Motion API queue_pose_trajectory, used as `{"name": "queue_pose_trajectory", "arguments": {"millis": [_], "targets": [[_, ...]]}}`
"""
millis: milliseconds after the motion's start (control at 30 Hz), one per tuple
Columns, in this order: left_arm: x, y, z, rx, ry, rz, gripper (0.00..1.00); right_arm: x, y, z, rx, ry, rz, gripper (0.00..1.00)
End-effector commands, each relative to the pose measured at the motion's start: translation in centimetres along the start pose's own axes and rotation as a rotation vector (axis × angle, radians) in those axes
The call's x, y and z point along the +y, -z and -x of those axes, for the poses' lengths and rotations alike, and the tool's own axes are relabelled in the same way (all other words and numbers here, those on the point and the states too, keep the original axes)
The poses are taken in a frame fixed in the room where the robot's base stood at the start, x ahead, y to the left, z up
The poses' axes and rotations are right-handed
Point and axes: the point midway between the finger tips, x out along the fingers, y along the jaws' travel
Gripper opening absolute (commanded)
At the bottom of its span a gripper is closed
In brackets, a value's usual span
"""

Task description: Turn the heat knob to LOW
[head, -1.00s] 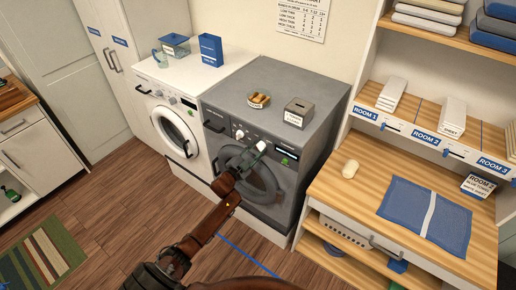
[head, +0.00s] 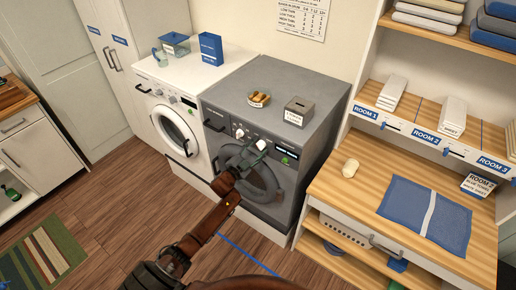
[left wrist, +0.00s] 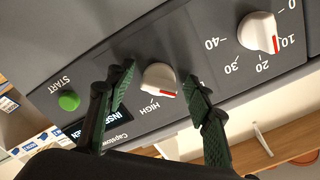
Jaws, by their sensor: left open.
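The grey dryer (head: 315,95) has a sloped control panel. In the left wrist view, the white heat knob (left wrist: 158,77) has a red mark beside the upside-down word HIGH. No LOW label shows there. My left gripper (left wrist: 160,73) is open, with one green-padded finger on each side of this knob; contact cannot be told. In the head view, the left gripper (head: 254,151) is at the dryer's front panel and hides part of it. My right gripper is in neither view.
In the left wrist view, a timer knob (left wrist: 259,32) sits right of the heat knob, and a green START button (left wrist: 69,101) sits left.

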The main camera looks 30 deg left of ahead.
Motion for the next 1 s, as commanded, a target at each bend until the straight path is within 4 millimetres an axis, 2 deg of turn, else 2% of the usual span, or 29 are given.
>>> {"name": "queue_pose_trajectory", "arguments": {"millis": [167, 400, 600, 800, 1000], "targets": [[0.0, -0.2, 2.1, -0.002, -0.001, 0.000, 0.48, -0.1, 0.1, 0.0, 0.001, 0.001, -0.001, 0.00], [0.1, -0.1, 7.2, -0.002, -0.001, 0.000, 0.48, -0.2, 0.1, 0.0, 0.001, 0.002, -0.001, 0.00], [0.0, -0.1, 10.5, -0.002, 0.000, 0.001, 0.48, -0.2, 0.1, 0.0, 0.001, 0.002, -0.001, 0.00], [0.0, -0.1, 11.8, -0.002, 0.000, 0.000, 0.48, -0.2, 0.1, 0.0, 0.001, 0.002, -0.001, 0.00], [0.0, -0.1, 11.9, -0.001, 0.000, 0.000, 0.48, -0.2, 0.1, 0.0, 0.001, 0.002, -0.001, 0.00]]}}
